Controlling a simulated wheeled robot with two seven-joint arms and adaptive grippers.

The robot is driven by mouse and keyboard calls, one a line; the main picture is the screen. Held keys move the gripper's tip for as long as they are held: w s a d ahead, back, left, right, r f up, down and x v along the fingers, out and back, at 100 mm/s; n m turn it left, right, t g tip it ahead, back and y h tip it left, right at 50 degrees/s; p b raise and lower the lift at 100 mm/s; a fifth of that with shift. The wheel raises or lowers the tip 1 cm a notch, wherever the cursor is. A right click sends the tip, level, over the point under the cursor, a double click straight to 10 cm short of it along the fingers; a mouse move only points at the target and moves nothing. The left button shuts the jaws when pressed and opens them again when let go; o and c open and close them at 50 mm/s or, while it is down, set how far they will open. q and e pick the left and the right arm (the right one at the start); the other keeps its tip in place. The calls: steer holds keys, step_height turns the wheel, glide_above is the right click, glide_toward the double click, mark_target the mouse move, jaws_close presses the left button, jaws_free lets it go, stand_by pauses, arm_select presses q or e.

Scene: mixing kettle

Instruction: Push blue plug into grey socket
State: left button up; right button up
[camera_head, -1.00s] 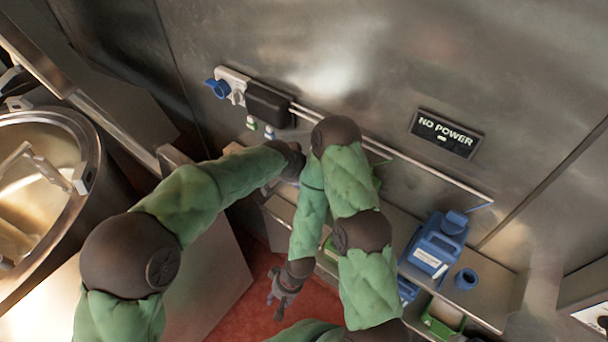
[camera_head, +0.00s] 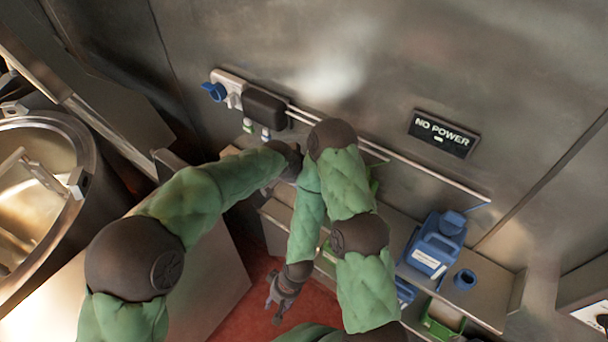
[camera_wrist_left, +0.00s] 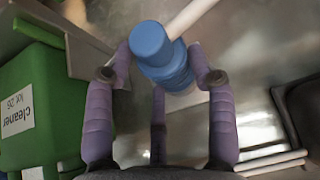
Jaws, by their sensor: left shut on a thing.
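My left gripper (camera_wrist_left: 160,66) is shut on a blue plug (camera_wrist_left: 155,48) with a pale cable running up from it, in the left wrist view. In the head view the left gripper is hidden behind the arms. The wall unit at upper left has a grey round socket-like part (camera_head: 234,100) beside a blue part (camera_head: 215,91). I cannot tell for sure which part is the task's grey socket. The held plug is not seen touching any socket. My right gripper (camera_head: 274,301) hangs over the red floor, empty, its fingers apart.
A black box (camera_head: 266,108) adjoins the wall unit, with a rail running right. A NO POWER sign (camera_head: 444,133) is on the wall. A blue canister (camera_head: 436,246) and blue cup (camera_head: 465,279) stand on the shelf. A green cleaner container (camera_wrist_left: 38,105) is left of the left gripper.

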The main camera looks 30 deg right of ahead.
arm_select(q)
steer(key=o, duration=1.6)
steer(key=shift+d, duration=0.1)
steer(key=o, duration=0.3)
steer(key=shift+r, duration=0.1)
steer(key=shift+s+p+v, duration=0.1)
steer(key=shift+p+v, duration=0.35)
steer(key=shift+v, duration=1.3)
steer(key=shift+s+p+v, duration=0.15)
steer(key=shift+p+v, duration=0.3)
steer(key=shift+v, duration=1.25)
